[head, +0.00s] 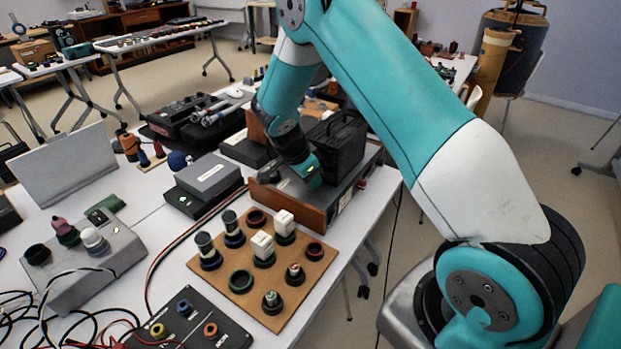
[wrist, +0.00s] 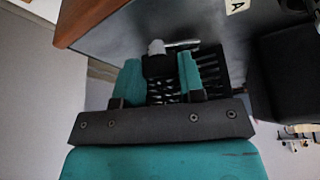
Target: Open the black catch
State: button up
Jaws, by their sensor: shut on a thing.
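My gripper (wrist: 160,72) has its teal fingers closed on a small black piece, the black catch (wrist: 158,66), in the wrist view. A silver lever or pin (wrist: 172,46) shows just beyond it, against a dark grey panel (wrist: 120,32). In the head view my gripper (head: 308,170) reaches down to a grey-topped unit with a wooden front (head: 290,203), just left of a black case (head: 338,150). The catch is hidden by my gripper in the head view. I cannot tell how far the catch is open.
A wooden board (head: 222,293) with several pegs and rings lies in front of the unit. A grey box (head: 208,175) stands to its left. A black socket panel (head: 190,325) and loose cables lie at the table's front. The floor right of the table is clear.

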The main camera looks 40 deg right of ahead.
jog(key=shift+w+r+n+t+b, duration=0.1)
jog(key=shift+n+t+b, duration=0.25)
jog(key=shift+n, duration=0.5)
jog(key=shift+w+r+n+t+b, duration=0.1)
jog(key=shift+n+t, duration=0.35)
jog(key=shift+n, duration=0.4)
jog(key=o, duration=0.7)
jog(key=shift+c, duration=0.2)
jog(key=shift+f, duration=0.1)
jog(key=shift+s, duration=0.1)
jog(key=b+v, duration=0.1)
jog(key=v, duration=1.6)
jog(key=shift+r, duration=0.3)
jog(key=shift+d, duration=0.1)
